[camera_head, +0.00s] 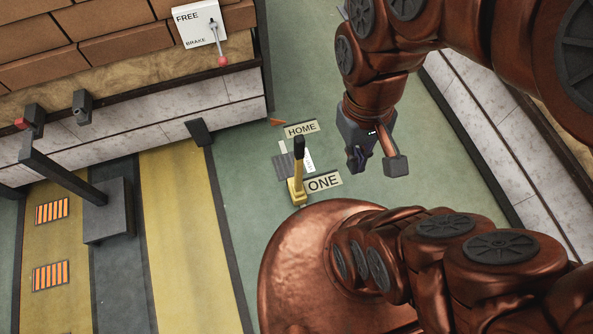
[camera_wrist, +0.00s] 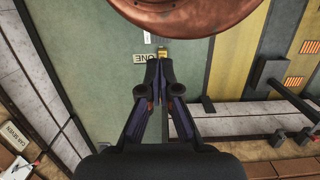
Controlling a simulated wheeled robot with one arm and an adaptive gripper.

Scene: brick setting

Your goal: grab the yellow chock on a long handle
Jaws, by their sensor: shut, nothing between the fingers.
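The yellow chock (camera_head: 297,192) stands on the green floor, with its long handle rising to a black grip (camera_head: 299,147). In the wrist view the fingertips of my gripper (camera_wrist: 159,64) are together. A small yellow part of the chock (camera_wrist: 162,50) shows just past the fingertips; the rest of it is hidden there.
A dark post on a grey base (camera_head: 108,212) stands at left. A white FREE/BRAKE panel with a red-knobbed lever (camera_head: 200,24) is on the brick wall. A low tiled wall (camera_head: 490,135) runs along the right.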

